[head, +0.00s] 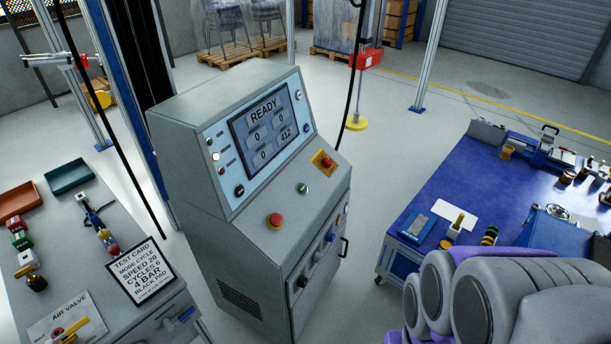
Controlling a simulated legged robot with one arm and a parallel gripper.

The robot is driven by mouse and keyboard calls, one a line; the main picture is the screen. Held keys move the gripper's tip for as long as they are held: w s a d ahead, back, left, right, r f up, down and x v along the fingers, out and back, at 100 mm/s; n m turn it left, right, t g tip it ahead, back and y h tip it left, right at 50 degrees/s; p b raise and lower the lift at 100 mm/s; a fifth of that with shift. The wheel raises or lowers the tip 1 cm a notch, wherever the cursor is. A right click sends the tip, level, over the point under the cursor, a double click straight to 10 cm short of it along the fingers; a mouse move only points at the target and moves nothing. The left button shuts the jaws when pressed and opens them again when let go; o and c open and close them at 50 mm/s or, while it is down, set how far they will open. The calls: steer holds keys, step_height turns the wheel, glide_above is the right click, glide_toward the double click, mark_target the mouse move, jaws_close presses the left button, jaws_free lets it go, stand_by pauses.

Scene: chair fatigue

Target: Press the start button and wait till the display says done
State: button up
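A grey control cabinet (245,150) stands in the middle. Its display (266,131) reads READY, with several number boxes below, one showing 412 and others 0. On the sloped panel under it are a green button (303,188), a red mushroom button (275,220) and a red control on a yellow plate (323,161). No label marking the start button is legible. A small lamp (216,157) left of the display glows white. Grey and purple links of my arm fill the lower right corner, apart from the cabinet in the picture. My gripper's fingers are not visible.
A left bench (70,250) holds a test card (140,271) reading mode cycle, speed 20, cycles 6, 4 bar, black pad. A blue-topped bench (445,190) with tools stands right. A black cable (350,80) hangs behind the cabinet. Floor between cabinet and right bench is clear.

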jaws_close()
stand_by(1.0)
